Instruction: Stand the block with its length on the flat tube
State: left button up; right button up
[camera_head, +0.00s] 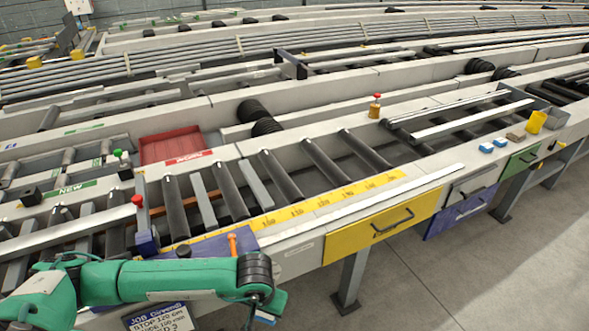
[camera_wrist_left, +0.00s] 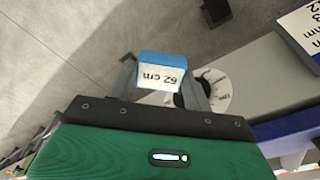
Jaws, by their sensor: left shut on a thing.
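My left gripper (camera_wrist_left: 160,82) is shut on a small block (camera_wrist_left: 162,62) with a blue top and a white face reading "62 cm", upside down in the left wrist view. In the head view my green left arm comes in from the lower left, and its black wrist hangs in front of the table's near edge. A bit of the block's blue (camera_head: 265,318) shows below the wrist; the fingers are mostly hidden there. Grey flat bars (camera_head: 205,202) and (camera_head: 255,186) lie between the dark rollers; I cannot tell which is the flat tube. My right gripper is not in view.
Two blue blocks (camera_head: 486,148) and (camera_head: 500,142), a brown block (camera_head: 515,136) and a yellow cup (camera_head: 536,122) stand at the right. A yellow scale (camera_head: 330,200) runs along the rollers. An orange bolt (camera_head: 233,245) and a red-topped knob (camera_head: 137,202) stand near my arm.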

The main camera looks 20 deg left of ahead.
aim_at(57, 231)
jog(key=k+j+u, duration=0.1)
jog(key=k+j, duration=0.3)
jog(key=j, duration=0.25)
jog(key=k+j+u, duration=0.25)
jog(key=j, duration=0.4)
jog(key=k+j+u, duration=0.1)
jog(key=k+j, duration=0.15)
jog(key=j, duration=0.1)
